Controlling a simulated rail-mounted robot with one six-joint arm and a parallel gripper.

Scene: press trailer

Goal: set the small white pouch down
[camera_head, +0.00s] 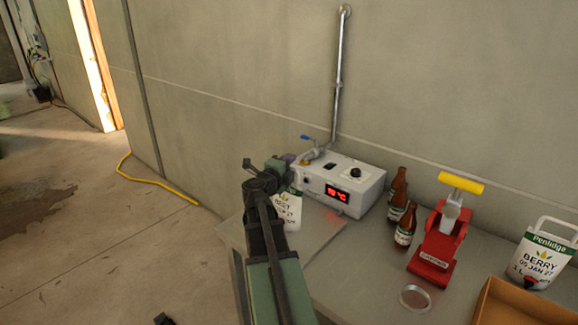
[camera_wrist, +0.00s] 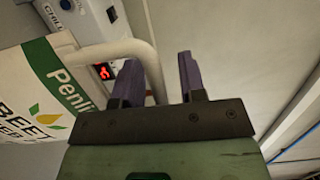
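The small white pouch (camera_head: 292,210), with a green band and a "BEET" label, is upright at the left end of the grey bench, partly behind my arm. It looks to be resting on the bench top, though its base is partly hidden. In the wrist view the pouch (camera_wrist: 38,95) is at the left, and its white loop handle (camera_wrist: 110,50) curves over to the fingers. My gripper (camera_wrist: 158,82) is at the handle with its purple fingers apart. The handle shows between them, with a gap to the right finger. In the head view my gripper (camera_head: 287,160) is above the pouch.
A white control box (camera_head: 345,183) with a red display stands close behind the pouch. Brown bottles (camera_head: 401,212), a red press (camera_head: 440,235) with a yellow handle, a round metal lid (camera_head: 415,298), a "BERRY" pouch (camera_head: 541,258) and a cardboard box (camera_head: 525,305) are further right.

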